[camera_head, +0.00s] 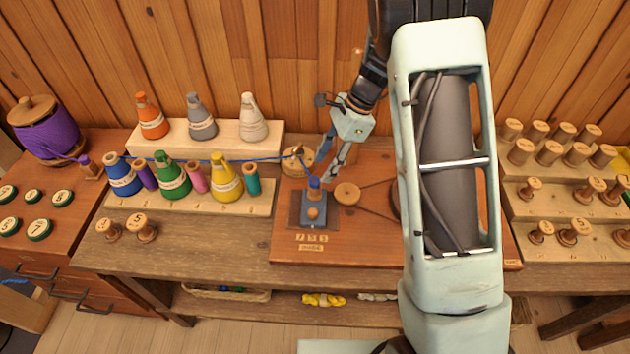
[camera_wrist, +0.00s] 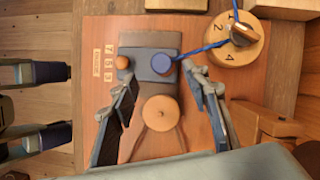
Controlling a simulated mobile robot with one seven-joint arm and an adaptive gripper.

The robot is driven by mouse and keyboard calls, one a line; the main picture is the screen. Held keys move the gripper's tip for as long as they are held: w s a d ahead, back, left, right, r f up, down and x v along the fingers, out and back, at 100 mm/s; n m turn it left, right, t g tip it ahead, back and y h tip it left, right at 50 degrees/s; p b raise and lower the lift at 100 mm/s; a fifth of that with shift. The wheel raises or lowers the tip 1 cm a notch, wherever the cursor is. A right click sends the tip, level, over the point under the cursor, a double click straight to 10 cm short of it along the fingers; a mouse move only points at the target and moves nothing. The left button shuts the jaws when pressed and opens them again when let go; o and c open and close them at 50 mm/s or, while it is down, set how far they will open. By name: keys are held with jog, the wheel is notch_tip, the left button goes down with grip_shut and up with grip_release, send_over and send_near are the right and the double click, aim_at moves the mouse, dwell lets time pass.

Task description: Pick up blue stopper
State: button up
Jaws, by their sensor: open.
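A blue round-topped piece, which looks like the blue stopper (camera_head: 314,183), stands upright on a small dark grey block (camera_head: 300,212) on the wooden board. In the wrist view the blue top (camera_wrist: 161,63) shows as a disc, between and just beyond my fingertips. My gripper (camera_head: 333,168) is open and empty, reaching down from above, a little to the right of the blue piece in the head view. In the wrist view my gripper (camera_wrist: 160,78) has its fingers spread on either side, apart from the piece.
A wooden knob (camera_head: 312,213) sits beside the blue piece on the block. A round wooden disc (camera_head: 347,194) lies to the right. Blue thread runs to a numbered wooden dial (camera_wrist: 228,40). Several coloured cones, including a blue cone (camera_head: 122,178), stand on stepped racks at left.

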aim_at(314, 180)
jog(key=p+x, duration=0.1)
jog(key=x, duration=0.4)
jog(key=shift+a, duration=0.2)
jog(key=shift+c, duration=0.2)
jog(key=c, duration=0.8)
